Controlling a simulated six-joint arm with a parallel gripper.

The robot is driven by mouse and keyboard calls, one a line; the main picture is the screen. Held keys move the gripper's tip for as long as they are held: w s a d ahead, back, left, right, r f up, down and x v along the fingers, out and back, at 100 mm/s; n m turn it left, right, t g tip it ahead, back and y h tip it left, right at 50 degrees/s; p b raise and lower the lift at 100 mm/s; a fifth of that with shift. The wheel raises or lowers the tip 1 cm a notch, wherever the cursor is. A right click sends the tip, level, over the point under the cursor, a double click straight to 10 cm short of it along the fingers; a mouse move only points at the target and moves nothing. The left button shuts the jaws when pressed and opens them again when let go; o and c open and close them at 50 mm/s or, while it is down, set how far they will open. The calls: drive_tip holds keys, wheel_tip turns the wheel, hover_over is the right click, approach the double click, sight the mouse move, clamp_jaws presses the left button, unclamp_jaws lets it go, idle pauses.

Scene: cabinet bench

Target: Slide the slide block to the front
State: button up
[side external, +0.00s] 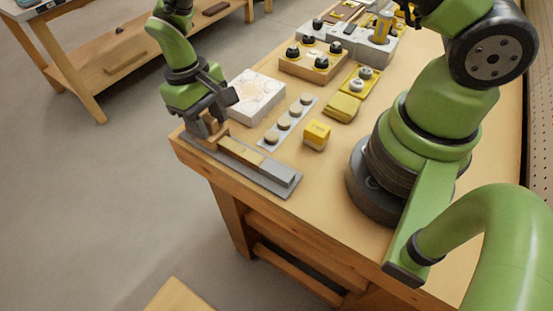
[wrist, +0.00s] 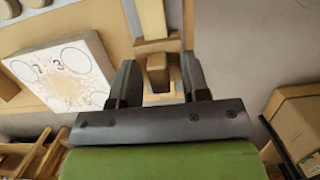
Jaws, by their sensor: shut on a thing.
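The slide block (side external: 207,131) is a small tan wooden block on a grey slide rail (side external: 284,178) along the edge of the bench. It stands near the rail's far-left end in the side view. My gripper (side external: 214,112) is over that end, with its fingers down at the block. In the wrist view, my gripper (wrist: 158,82) has a finger on each side of the slide block (wrist: 157,66) and is shut on it. The fingers partly hide the block in the side view.
A white panel with drawn circles (side external: 256,96) lies close beside the rail. A strip of round buttons (side external: 286,124) and a yellow block (side external: 316,134) stand to its right. Knob boxes (side external: 313,62) are farther back. The rail's right stretch has no block on it.

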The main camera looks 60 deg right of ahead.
drive_tip(key=o, duration=0.3)
drive_tip(key=shift+s+f, duration=0.2)
drive_tip(key=shift+f, duration=0.1)
wheel_tip(320, 180, up, 11)
drive_tip(key=shift+w+r, duration=0.15)
idle(0.5)
drive_tip(key=s+d+r+m+t+y, duration=0.1)
drive_tip(key=s+d+r+t, duration=0.2)
drive_tip(key=r, duration=0.4)
drive_tip(key=s+d+r+m+t+y, duration=0.1)
drive_tip(key=s+d+r, duration=0.1)
drive_tip(key=s+r, duration=0.35)
drive_tip(key=s+d+r+m+t, duration=0.2)
drive_tip(key=s+t, duration=0.3)
drive_tip(key=s, duration=0.5)
drive_tip(key=shift+d+r, duration=0.6)
drive_tip(key=shift+r, duration=0.3)
